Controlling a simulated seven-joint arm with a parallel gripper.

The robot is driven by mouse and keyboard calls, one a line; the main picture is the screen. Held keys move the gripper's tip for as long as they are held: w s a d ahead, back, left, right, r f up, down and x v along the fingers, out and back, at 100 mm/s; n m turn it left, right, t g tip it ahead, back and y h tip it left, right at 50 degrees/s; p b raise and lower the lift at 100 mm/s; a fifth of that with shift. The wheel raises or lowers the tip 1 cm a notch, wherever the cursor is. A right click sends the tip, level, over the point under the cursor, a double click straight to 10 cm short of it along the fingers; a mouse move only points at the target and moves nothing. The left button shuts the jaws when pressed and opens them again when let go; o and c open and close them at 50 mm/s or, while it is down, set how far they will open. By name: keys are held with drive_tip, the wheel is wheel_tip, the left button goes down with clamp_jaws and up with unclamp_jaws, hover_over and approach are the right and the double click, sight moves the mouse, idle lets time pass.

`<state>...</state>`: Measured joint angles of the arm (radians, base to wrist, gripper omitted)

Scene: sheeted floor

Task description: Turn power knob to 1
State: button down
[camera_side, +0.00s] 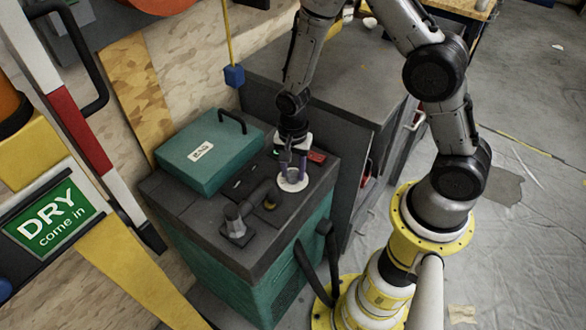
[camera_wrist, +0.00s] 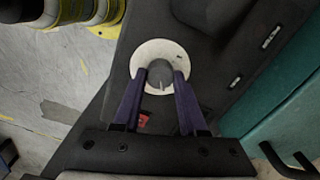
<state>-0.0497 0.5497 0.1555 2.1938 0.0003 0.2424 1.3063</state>
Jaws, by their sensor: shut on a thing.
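The power knob is a small grey knob (camera_wrist: 160,76) on a round white dial plate (camera_wrist: 160,45), seen in the wrist view. My gripper (camera_wrist: 159,78) has its two purple fingers on either side of the knob, shut on it. In the side view my gripper (camera_side: 292,172) points down at the white dial plate (camera_side: 292,184), near the right edge of the machine's dark top (camera_side: 190,215). The knob itself is mostly hidden there by the fingers. A pale mark shows on the knob in the wrist view; I cannot read any numbers on the plate.
A teal lidded box (camera_side: 205,155) with a black handle sits on the machine behind the dial. A dark pipe fitting (camera_side: 238,222) stands to the left of my gripper. A red part (camera_side: 317,157) lies close behind it. A grey cabinet (camera_side: 350,95) stands behind.

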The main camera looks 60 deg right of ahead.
sight(292, 174)
drive_tip(key=shift+n, duration=0.3)
drive_tip(key=n, duration=0.5)
drive_tip(key=shift+n, duration=0.4)
drive_tip(key=n, duration=0.5)
drive_tip(key=shift+w, duration=0.1)
drive_tip(key=n, duration=0.6)
drive_tip(key=shift+n, duration=0.4)
drive_tip(key=n, duration=0.5)
drive_tip(key=shift+a+r, duration=0.1)
drive_tip(key=shift+n, duration=0.4)
drive_tip(key=shift+c, duration=2.3)
unclamp_jaws()
wheel_tip(292, 174, up, 14)
